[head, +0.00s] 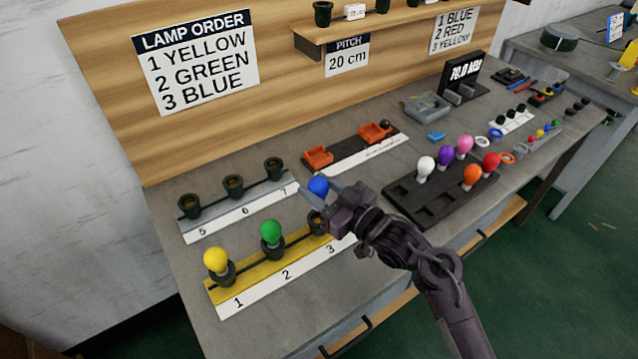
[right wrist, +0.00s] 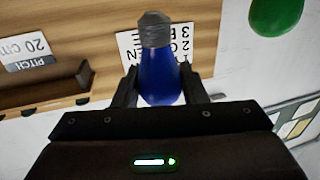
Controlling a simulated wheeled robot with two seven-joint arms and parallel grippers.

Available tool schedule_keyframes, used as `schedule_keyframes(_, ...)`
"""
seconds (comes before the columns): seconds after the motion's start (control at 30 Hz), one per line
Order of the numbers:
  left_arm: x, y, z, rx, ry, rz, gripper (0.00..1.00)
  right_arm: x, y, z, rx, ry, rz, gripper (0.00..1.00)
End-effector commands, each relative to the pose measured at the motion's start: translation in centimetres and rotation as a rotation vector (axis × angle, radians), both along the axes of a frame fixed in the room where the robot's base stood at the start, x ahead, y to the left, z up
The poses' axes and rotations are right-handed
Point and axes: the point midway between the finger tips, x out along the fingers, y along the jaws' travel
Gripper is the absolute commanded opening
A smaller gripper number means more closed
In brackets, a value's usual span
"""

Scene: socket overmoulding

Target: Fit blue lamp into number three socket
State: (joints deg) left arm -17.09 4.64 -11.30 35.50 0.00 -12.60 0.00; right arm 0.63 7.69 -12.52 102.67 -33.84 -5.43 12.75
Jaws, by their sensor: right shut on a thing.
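My right gripper (head: 329,190) is shut on the blue lamp (head: 318,186), above and near the number three socket (head: 318,222). In the right wrist view, the blue lamp (right wrist: 160,80) sits between the two fingers, with its grey screw base pointing away from the palm. The number three socket is dark and partly hidden behind my right gripper. A yellow lamp (head: 216,261) stands in socket one and a green lamp (head: 272,234) in socket two, on the yellow strip. The green lamp also shows in the right wrist view (right wrist: 275,12). My left gripper is not in view.
A grey strip with empty sockets (head: 234,187) lies behind the yellow one. A dark tray (head: 408,205) to the right holds several coloured lamps. Orange holders (head: 318,157) stand farther back. A lamp order sign (head: 198,62) hangs on the wooden board.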

Motion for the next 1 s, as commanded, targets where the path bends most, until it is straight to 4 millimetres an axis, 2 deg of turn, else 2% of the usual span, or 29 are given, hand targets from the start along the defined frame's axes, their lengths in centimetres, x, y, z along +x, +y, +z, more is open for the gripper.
schedule_keyframes(0.03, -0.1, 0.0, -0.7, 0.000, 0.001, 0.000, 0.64, 0.0, 0.0, -0.8, 0.000, 0.000, 0.000, 0.17)
schedule_keyframes(0.27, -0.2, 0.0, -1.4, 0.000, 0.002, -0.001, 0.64, 0.0, 0.0, -2.1, 0.000, -0.001, 0.000, 0.17)
schedule_keyframes(1.0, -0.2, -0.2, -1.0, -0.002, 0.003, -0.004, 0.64, 0.0, 0.0, -2.0, -0.001, -0.001, 0.001, 0.17)
